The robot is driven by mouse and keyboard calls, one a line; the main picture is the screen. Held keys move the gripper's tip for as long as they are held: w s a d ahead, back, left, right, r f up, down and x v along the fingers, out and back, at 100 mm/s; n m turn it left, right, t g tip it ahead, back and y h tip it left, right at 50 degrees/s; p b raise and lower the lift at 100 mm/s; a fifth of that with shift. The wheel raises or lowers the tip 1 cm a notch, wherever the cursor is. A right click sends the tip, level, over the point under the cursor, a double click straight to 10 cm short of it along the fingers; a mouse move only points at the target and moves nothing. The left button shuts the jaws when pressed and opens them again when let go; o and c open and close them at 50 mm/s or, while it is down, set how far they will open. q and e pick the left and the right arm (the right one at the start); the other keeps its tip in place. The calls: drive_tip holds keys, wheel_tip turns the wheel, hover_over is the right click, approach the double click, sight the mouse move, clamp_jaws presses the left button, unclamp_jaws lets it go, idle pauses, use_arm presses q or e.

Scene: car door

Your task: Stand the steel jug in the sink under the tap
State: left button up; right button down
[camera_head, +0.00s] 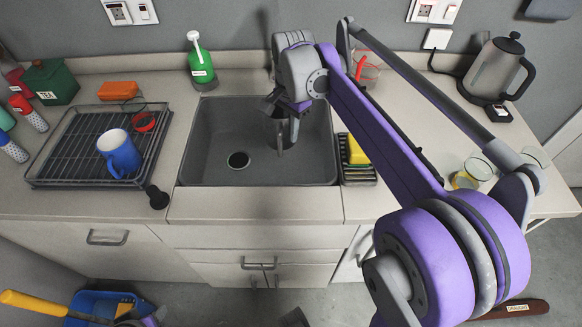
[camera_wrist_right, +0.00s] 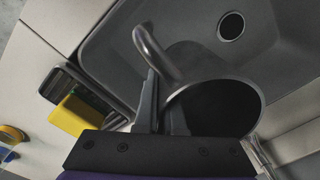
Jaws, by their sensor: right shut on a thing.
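In the head view the right gripper (camera_head: 288,112) is over the right part of the grey sink (camera_head: 215,130), mostly hiding the jug. I cannot tell whether the jug touches the sink floor. The tap is not clearly visible; my right arm covers part of the area behind the sink.
A green soap bottle (camera_head: 201,62) stands behind the sink. A yellow sponge (camera_head: 357,150) sits in a rack at its right edge. A blue mug (camera_head: 119,153) stands on the drying rack (camera_head: 70,150) at left. A kettle (camera_head: 495,70) and glasses (camera_head: 476,172) stand at right.

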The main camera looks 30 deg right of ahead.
drive_tip(key=shift+w+d, duration=0.6)
drive_tip(key=shift+w, duration=0.3)
drive_tip(key=shift+s+a+f+b, duration=0.1)
drive_tip(key=shift+f+b, duration=0.9)
drive_tip(key=shift+f, duration=8)
drive_tip(key=shift+f, duration=0.15)
drive_tip(key=c, duration=1)
unclamp_jaws()
